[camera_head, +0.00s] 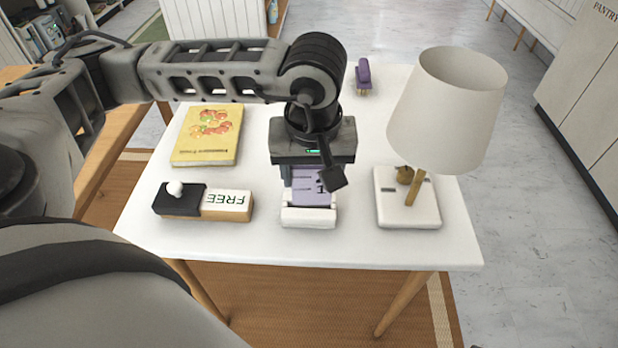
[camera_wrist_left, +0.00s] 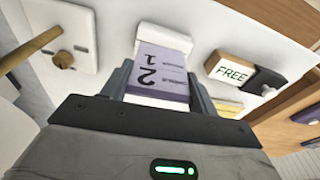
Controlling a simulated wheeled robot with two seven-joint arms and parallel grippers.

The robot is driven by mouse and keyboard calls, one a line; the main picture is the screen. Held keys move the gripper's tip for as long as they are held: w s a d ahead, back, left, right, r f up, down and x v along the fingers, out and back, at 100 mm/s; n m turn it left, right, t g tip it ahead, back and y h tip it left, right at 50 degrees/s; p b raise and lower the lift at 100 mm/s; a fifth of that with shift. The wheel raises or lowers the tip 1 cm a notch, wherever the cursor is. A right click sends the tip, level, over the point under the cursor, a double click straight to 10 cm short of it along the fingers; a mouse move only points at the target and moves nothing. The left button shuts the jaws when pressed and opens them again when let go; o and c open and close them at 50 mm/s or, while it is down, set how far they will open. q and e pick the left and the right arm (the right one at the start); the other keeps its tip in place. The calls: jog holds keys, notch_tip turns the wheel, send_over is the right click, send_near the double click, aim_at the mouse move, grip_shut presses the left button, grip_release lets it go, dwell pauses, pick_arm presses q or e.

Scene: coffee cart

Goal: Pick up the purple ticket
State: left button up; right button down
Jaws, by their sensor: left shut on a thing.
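The purple ticket (camera_head: 309,188) shows in the head view below my left gripper, with a white holder block (camera_head: 309,217) at its near end. In the left wrist view the purple ticket (camera_wrist_left: 160,69) bears dark print with a large "2" and sits between the two grey fingers. The white holder block (camera_wrist_left: 164,37) touches its far end there. My left gripper (camera_head: 308,187) points down over the table and is shut on the purple ticket; its wrist hides part of the ticket in the head view. My right gripper is not in view.
A lamp (camera_head: 447,110) stands on a white base (camera_head: 407,212) to the right. A "FREE" block (camera_head: 227,203) and a yellow book (camera_head: 207,135) lie to the left. A purple stapler-like object (camera_head: 363,75) lies at the back. The white table (camera_head: 340,250) is clear along its front edge.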

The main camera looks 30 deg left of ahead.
pick_arm(q)
jog(key=s+d+r+p, duration=0.2)
jog(key=s+d+r, duration=0.6)
jog(key=r, duration=0.4)
jog(key=shift+d+r, duration=0.2)
jog(key=shift+d, duration=0.1)
dwell(0.7)
dwell(0.6)
